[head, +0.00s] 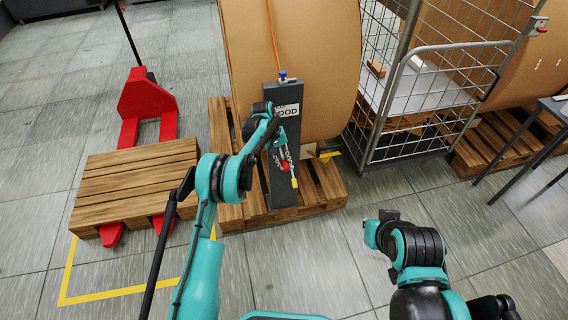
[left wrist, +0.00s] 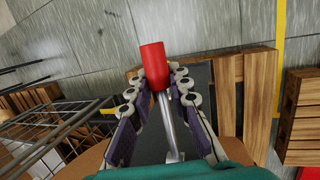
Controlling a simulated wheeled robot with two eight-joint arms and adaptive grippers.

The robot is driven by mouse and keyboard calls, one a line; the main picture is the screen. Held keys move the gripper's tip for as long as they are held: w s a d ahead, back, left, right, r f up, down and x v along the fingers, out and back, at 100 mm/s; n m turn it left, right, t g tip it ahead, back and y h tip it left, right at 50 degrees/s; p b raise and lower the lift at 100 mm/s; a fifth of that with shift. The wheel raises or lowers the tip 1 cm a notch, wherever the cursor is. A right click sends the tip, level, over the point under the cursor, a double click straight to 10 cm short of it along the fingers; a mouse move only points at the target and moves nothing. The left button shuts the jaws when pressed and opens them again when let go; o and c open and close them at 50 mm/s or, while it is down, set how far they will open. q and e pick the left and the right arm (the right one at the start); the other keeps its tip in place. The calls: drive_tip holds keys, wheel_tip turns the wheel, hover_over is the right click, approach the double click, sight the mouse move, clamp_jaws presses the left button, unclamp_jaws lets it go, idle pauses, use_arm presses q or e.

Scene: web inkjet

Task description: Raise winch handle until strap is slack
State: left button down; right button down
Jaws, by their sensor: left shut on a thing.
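The winch handle has a red grip (left wrist: 152,62) on a bare metal lever (left wrist: 168,125), seen in the left wrist view. The red grip also shows in the head view (head: 285,166), low in front of a grey winch post (head: 286,188). My left gripper (left wrist: 160,82) is shut on the handle, with one finger on each side where the grip meets the lever. An orange strap (head: 272,38) runs down the big brown roll to the top of the post. I cannot tell how taut it is. My right arm is at the lower right, its gripper not discernible.
The brown roll (head: 325,60) stands on a wooden pallet (head: 256,212) behind the post. A wire cage cart (head: 408,110) is close on the right. A red pallet jack (head: 145,98) with another pallet (head: 135,180) is at the left. The floor in front is clear.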

use_arm(q)
drive_tip(key=shift+r+g, duration=0.3)
drive_tip(key=shift+r, duration=0.05)
idle(0.3)
drive_tip(key=c, duration=1.4)
unclamp_jaws()
drive_tip(key=shift+o, duration=0.2)
drive_tip(key=shift+r, duration=0.1)
drive_tip(key=v, duration=1.2)
drive_tip(key=shift+a, duration=0.15)
drive_tip(key=shift+w, duration=0.1)
